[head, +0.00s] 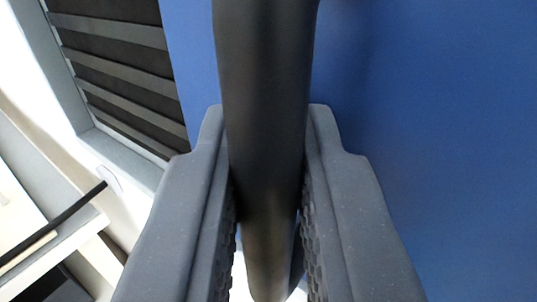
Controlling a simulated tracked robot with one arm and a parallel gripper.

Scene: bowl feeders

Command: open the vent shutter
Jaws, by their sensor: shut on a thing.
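A thick black bar-shaped handle (267,55) runs up and down through the middle of the head view, in front of a flat blue panel (445,130). My gripper (266,150) has its two ridged grey fingers on either side of the handle, shut on it. At the upper left is a vent with dark slats (120,72) in a grey frame, beside the blue panel's left edge. The slats in sight are uncovered. Whether the blue panel covers more slats behind it cannot be seen. The handle's upper end is out of view.
At the lower left are pale walls or ledges, with a thin black rod (60,220) and a light grey beam (50,250) below the vent frame. The blue surface to the right of my gripper is flat and clear.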

